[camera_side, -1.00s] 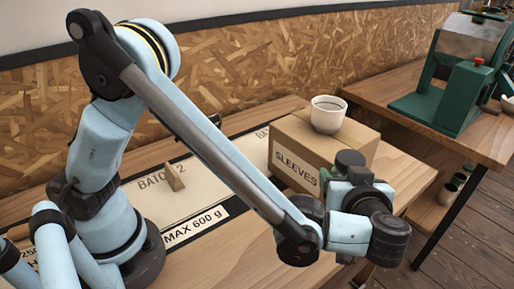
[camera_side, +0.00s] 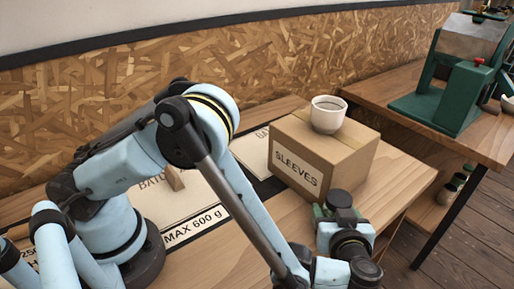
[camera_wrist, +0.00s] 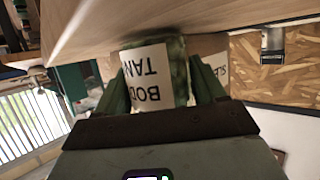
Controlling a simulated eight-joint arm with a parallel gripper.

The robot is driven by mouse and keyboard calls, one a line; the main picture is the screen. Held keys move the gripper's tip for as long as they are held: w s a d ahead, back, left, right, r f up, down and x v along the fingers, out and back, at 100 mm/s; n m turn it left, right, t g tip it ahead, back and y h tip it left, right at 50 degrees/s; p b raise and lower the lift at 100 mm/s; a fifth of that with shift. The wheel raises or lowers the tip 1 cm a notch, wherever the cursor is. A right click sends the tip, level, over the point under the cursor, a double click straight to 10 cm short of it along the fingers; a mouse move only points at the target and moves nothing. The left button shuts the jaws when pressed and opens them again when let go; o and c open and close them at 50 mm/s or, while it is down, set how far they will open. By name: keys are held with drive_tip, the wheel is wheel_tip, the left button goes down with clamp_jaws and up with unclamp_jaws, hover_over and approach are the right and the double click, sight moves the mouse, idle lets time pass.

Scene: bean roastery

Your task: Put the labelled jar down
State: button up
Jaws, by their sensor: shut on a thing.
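The labelled jar (camera_wrist: 150,75) fills the middle of the wrist view. It has a white label with dark letters, upside down in this view and partly cut off, and mottled green shows beside it. My gripper (camera_wrist: 158,82) is shut on it, a green finger on each side. In the side view my gripper (camera_side: 328,212) is over the bench's front right part, in front of the SLEEVES box. There the jar is hard to tell from the wrist. I cannot tell whether its base touches the wooden bench (camera_wrist: 190,18).
The cardboard SLEEVES box (camera_side: 322,158) carries a white cup (camera_side: 328,114). A pale mat (camera_side: 205,190) with a small wooden wedge (camera_side: 175,180) lies to the left. A green machine (camera_side: 462,90) stands on another table at the back right. The bench's right edge is near my gripper.

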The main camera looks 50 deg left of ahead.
drive_tip(key=o, duration=1.2)
drive_tip(key=shift+f, duration=0.1)
drive_tip(key=r+v, duration=0.1)
drive_tip(key=v, duration=1.1)
drive_tip(key=shift+w, duration=0.2)
